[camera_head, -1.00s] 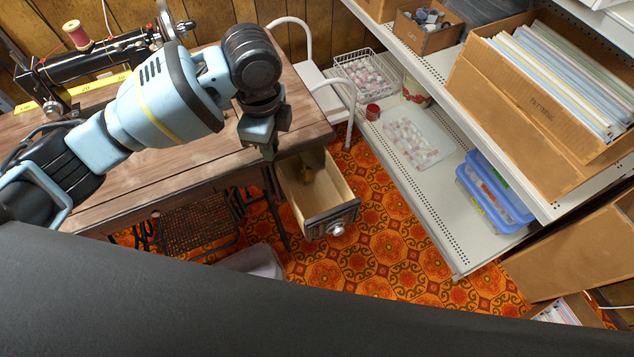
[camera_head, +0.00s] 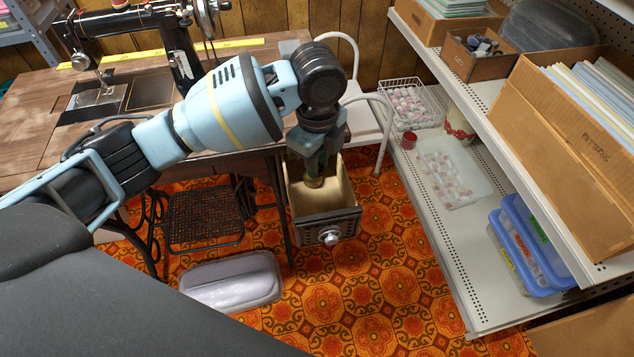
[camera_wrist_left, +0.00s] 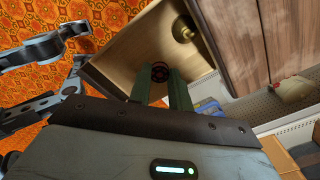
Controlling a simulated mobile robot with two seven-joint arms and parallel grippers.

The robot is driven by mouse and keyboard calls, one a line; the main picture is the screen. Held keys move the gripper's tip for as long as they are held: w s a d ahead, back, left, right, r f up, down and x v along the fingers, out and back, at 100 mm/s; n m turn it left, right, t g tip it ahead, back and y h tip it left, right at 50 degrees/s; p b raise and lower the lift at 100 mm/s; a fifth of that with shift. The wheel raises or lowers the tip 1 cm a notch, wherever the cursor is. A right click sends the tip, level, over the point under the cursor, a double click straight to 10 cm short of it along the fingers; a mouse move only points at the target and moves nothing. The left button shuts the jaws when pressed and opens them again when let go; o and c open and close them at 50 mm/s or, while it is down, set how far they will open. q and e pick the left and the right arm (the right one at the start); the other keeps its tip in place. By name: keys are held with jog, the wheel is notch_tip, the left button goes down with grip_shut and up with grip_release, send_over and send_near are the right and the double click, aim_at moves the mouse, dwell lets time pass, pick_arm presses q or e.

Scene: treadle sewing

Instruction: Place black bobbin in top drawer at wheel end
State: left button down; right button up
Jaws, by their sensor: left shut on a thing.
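The black bobbin (camera_wrist_left: 160,72) is between the fingertips of my left gripper (camera_wrist_left: 160,82), which is shut on it. The open drawer (camera_head: 330,218) juts out under the right end of the sewing table, the end nearer the machine's hand wheel (camera_head: 207,14). My left gripper also shows in the head view (camera_head: 314,172), pointing down over the drawer's open top. In the left wrist view the fingers point toward the inside of the wooden drawer (camera_wrist_left: 128,48). The bobbin cannot be made out in the head view.
A small brass-coloured object (camera_wrist_left: 184,30) shows at the drawer in the wrist view. Shelving with boxes (camera_head: 590,130) fills the right side.

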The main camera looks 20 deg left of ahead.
pick_arm(q)
jog(key=b, duration=0.1)
send_over(317, 199)
notch_tip(317, 199, down, 5)
jog(key=shift+f+b, duration=0.8)
jog(key=shift+f, duration=1.8)
jog(key=c, duration=1.3)
grip_release()
